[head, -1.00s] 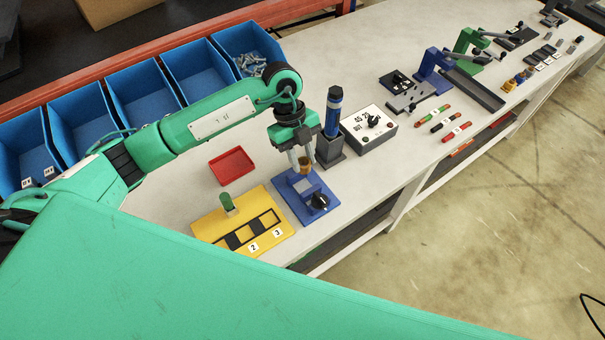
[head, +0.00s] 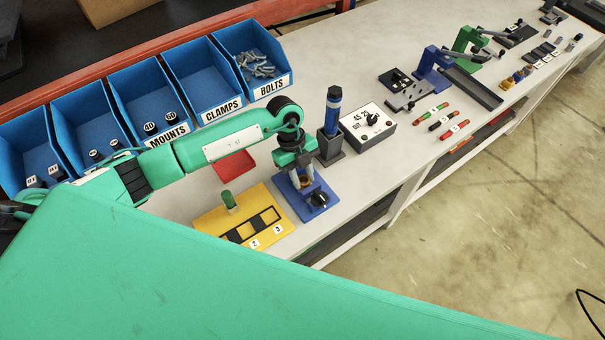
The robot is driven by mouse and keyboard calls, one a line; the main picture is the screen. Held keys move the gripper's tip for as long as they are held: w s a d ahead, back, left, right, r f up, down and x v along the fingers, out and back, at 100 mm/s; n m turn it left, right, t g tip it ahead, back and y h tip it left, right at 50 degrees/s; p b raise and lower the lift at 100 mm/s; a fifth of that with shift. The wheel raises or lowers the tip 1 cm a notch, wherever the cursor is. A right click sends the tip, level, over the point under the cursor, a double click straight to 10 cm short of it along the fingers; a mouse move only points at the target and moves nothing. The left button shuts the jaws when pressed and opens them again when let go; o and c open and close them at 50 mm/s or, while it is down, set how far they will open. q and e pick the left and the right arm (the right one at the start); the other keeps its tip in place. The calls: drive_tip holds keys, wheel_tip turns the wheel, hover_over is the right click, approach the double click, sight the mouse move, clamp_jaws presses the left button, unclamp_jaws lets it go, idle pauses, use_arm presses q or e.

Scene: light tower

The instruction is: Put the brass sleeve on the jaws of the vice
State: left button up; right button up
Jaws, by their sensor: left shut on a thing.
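The blue vice (head: 316,208) stands near the front edge of the bench, with a black knob on its front. My left gripper (head: 305,181) points down right over the vice, shut on the small brass sleeve (head: 307,185). The sleeve is mostly hidden between the fingers and is at or just above the jaws; I cannot tell whether it touches them. The jaws are largely covered by the gripper. My right gripper is not in view.
A yellow plate (head: 209,228) with a green peg and numbered slots lies left of the vice. A dark stand (head: 331,148) with a blue tool and a grey dial box (head: 368,128) are close behind and right. A red tray (head: 234,166) is partly behind my arm.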

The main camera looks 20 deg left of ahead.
use_arm(q)
drive_tip(key=o, duration=1.1)
drive_tip(key=b+v, duration=0.2)
drive_tip(key=v, duration=1)
drive_tip(key=shift+b, duration=0.3)
